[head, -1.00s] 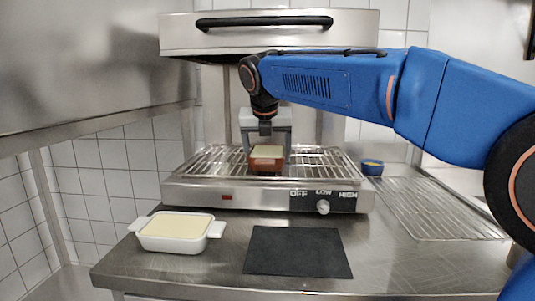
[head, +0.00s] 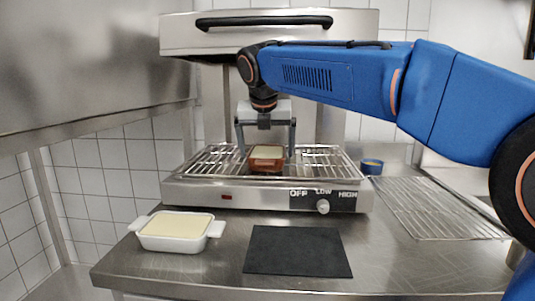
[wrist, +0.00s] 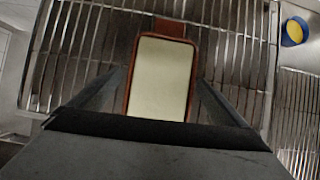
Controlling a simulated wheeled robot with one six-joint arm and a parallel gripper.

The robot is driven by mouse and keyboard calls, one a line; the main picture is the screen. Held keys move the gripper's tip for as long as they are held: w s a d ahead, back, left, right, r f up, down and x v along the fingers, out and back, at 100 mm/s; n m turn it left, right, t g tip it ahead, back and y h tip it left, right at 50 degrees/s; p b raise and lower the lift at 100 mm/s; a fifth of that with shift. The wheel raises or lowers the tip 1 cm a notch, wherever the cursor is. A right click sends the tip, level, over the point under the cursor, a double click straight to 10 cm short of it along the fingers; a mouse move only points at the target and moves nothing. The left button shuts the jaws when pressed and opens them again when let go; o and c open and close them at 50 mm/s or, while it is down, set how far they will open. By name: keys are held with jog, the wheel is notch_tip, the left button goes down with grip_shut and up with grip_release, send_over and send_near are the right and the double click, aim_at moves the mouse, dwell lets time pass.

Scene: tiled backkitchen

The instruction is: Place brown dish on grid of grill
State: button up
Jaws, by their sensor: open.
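The brown dish (head: 266,163) with a pale yellow filling sits on the wire grid (head: 215,163) of the grill, near its middle. It also shows in the wrist view (wrist: 160,78), with the grid bars on both sides of it. My gripper (head: 265,150) is open above the dish, its two fingers spread to either side and apart from it. The grill's front panel (head: 260,197) carries a knob and OFF, LOW and HIGH marks. The near end of the dish is hidden by my gripper in the wrist view.
A white dish (head: 175,231) with yellow filling stands at the front left of the steel counter. A dark mat (head: 298,251) lies in front of the grill. A wire rack (head: 430,207) and a small blue bowl (head: 371,166) are at the right. The grill's hood (head: 270,35) hangs above.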

aim_at(267, 152)
jog(key=v, duration=0.3)
jog(key=shift+s, duration=0.45)
jog(key=s, duration=0.9)
jog(key=shift+s, duration=1.05)
jog(key=shift+s, duration=0.1)
